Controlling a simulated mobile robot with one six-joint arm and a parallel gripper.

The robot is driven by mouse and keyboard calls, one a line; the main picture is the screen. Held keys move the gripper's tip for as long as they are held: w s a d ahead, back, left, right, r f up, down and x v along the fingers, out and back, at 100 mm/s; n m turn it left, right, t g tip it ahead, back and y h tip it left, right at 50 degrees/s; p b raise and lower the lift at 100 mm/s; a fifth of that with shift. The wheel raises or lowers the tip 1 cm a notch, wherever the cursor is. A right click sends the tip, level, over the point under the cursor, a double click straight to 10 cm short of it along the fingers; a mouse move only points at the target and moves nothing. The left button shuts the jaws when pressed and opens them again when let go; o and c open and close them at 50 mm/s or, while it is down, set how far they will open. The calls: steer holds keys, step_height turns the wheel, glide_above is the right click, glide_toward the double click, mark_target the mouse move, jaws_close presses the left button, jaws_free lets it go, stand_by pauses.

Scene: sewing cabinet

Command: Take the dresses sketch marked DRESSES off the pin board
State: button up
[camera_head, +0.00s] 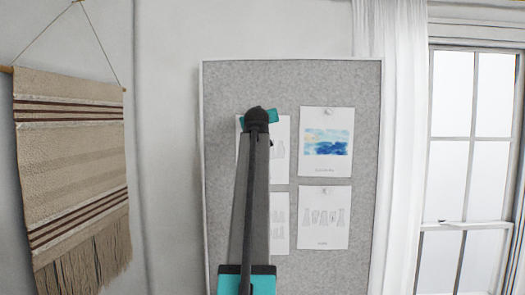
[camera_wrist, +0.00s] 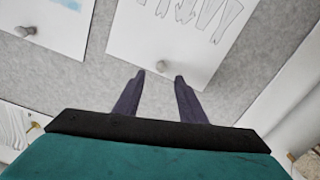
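A grey pin board (camera_head: 222,80) holds several white sheets, with captions too small to read. The upper left sheet (camera_head: 282,150) has garment outlines and is partly hidden behind my arm. My gripper (camera_head: 259,116) is at its top edge. In the wrist view, a sheet with garment outlines (camera_wrist: 190,32) hangs in front of my gripper (camera_wrist: 159,78). Its round pin (camera_wrist: 162,66) appears between and just beyond the two fingertips. The fingers are apart with nothing between them; I cannot tell whether they touch the sheet. The lower right sheet (camera_head: 323,218) also shows garment outlines.
A watercolour sheet (camera_head: 326,142) hangs at the board's upper right; the lower left sheet (camera_head: 279,222) is partly hidden by my arm. A white curtain (camera_head: 397,130) and a window (camera_head: 470,140) are to the right. A woven hanging (camera_head: 70,160) is on the left wall.

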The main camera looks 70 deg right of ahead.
steer(key=p+x, duration=0.2)
steer(key=x, duration=0.3)
steer(key=shift+w+f, duration=0.1)
steer(key=shift+f, duration=0.05)
stand_by(0.7)
jaws_close()
